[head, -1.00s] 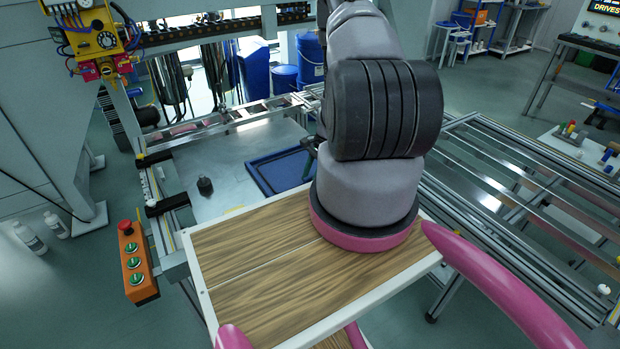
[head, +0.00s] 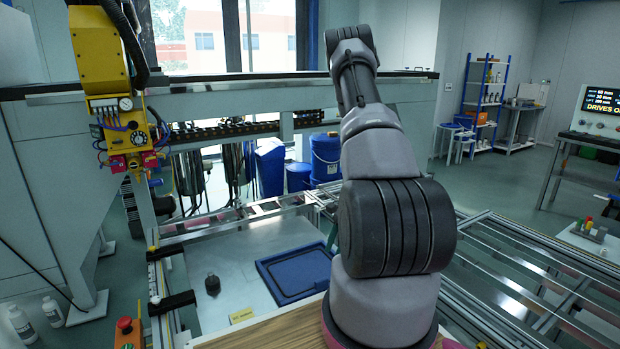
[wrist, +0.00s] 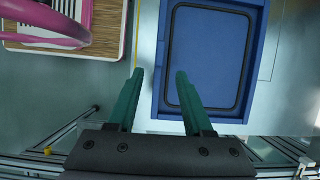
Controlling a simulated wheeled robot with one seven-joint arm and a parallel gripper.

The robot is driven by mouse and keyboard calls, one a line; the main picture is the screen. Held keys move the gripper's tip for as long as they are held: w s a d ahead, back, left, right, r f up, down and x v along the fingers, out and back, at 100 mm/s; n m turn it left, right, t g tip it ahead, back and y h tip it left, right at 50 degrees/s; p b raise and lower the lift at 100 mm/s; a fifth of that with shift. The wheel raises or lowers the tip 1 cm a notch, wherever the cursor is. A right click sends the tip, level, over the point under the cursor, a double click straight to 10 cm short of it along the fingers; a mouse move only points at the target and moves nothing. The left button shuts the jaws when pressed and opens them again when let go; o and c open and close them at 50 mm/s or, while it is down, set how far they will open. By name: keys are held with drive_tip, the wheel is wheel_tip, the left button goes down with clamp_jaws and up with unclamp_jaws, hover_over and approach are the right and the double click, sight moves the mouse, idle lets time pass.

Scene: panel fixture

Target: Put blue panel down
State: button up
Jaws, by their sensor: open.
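The blue panel (head: 297,272) lies flat on the metal table, left of my arm. It has a raised blue rim and a dark line running around inside it. In the wrist view the blue panel (wrist: 208,55) fills the upper middle and right. My gripper (wrist: 160,72) is open, with two green fingers apart and nothing held. The panel's left edge runs between the fingers in that picture: the right finger overlaps the panel and the left finger is beside it. I cannot tell whether they touch it. In the head view my arm hides the gripper.
A small dark knob-like object (head: 212,284) stands on the metal table (head: 235,260) left of the panel. A yellow gantry head (head: 105,55) hangs at upper left. Aluminium rails (head: 530,275) stand at right. An orange button box (head: 127,335) is at lower left.

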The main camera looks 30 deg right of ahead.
drive_tip(key=w+a+r+n+t, duration=0.1)
drive_tip(key=a+r+n, duration=0.35)
drive_tip(key=r, duration=1.05)
drive_tip(key=w+a+r+n+t, duration=0.2)
drive_tip(key=a+r, duration=0.5)
drive_tip(key=r, duration=0.8)
drive_tip(key=s+a+r+n+t+h, duration=0.1)
drive_tip(key=s+a+r+n+t, duration=0.1)
drive_tip(key=s+r, duration=0.7)
drive_tip(key=s+a+r+n+t+h, duration=0.1)
drive_tip(key=s+a+r+n+t, duration=0.1)
drive_tip(key=s+a+r+n, duration=0.3)
drive_tip(key=s+a+r, duration=0.2)
drive_tip(key=s+r, duration=0.2)
drive_tip(key=shift+a+r, duration=0.2)
